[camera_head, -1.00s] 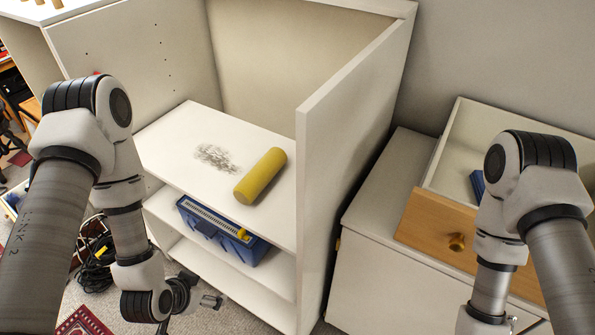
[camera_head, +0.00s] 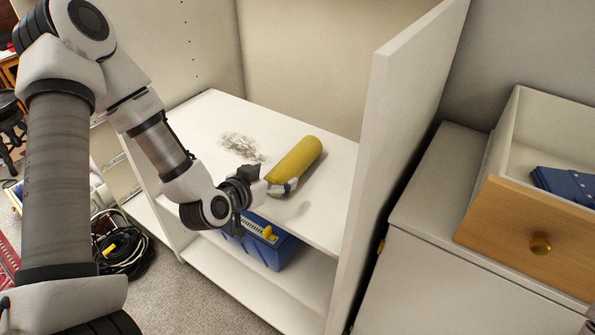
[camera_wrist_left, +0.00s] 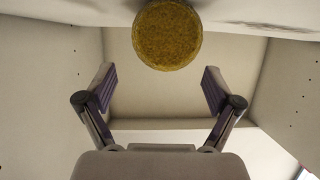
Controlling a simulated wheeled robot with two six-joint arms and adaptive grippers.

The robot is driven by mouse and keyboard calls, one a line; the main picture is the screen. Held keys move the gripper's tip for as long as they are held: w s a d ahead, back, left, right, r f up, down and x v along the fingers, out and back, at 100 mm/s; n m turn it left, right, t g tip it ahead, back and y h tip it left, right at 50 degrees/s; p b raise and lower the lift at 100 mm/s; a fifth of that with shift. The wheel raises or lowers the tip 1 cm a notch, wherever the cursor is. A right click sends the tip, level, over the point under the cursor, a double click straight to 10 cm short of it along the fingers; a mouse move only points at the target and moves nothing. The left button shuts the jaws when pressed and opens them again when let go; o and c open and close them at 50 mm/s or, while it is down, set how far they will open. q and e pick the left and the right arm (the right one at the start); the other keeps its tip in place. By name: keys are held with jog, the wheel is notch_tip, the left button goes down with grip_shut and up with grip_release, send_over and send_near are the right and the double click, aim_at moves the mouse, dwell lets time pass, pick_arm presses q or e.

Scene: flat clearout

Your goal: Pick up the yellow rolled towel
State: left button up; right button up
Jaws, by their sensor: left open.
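The yellow rolled towel (camera_head: 298,158) lies on the upper white shelf (camera_head: 330,215) of the open cabinet. Its round end (camera_wrist_left: 167,36) faces the left wrist camera. My left gripper (camera_head: 284,187) is at the near end of the towel, over the shelf's front. In the left wrist view the two fingers (camera_wrist_left: 158,80) are spread wide and nothing is between them. The towel's end sits centrally between them from side to side, toward the top edge of that picture. Contact with the towel cannot be told. My right gripper is out of view.
A dark smudge (camera_head: 242,147) marks the shelf left of the towel. A blue box (camera_head: 268,248) sits on the shelf below. The cabinet's side panel (camera_head: 400,110) stands right of the towel. An open drawer (camera_head: 500,215) holds a blue item (camera_head: 562,184). Cables (camera_head: 120,245) lie on the floor.

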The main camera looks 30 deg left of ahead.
aim_at(287, 168)
pick_arm(q)
jog(key=shift+w+f+b, duration=0.5)
jog(key=shift+f, duration=0.1)
jog(key=shift+w, duration=0.3)
jog(key=x, duration=0.5)
jog(key=shift+w+a+r+b, duration=0.1)
jog(key=shift+a+b, duration=0.1)
jog(key=shift+b, duration=0.2)
jog(key=shift+c, duration=1.3)
jog(key=c, duration=1.1)
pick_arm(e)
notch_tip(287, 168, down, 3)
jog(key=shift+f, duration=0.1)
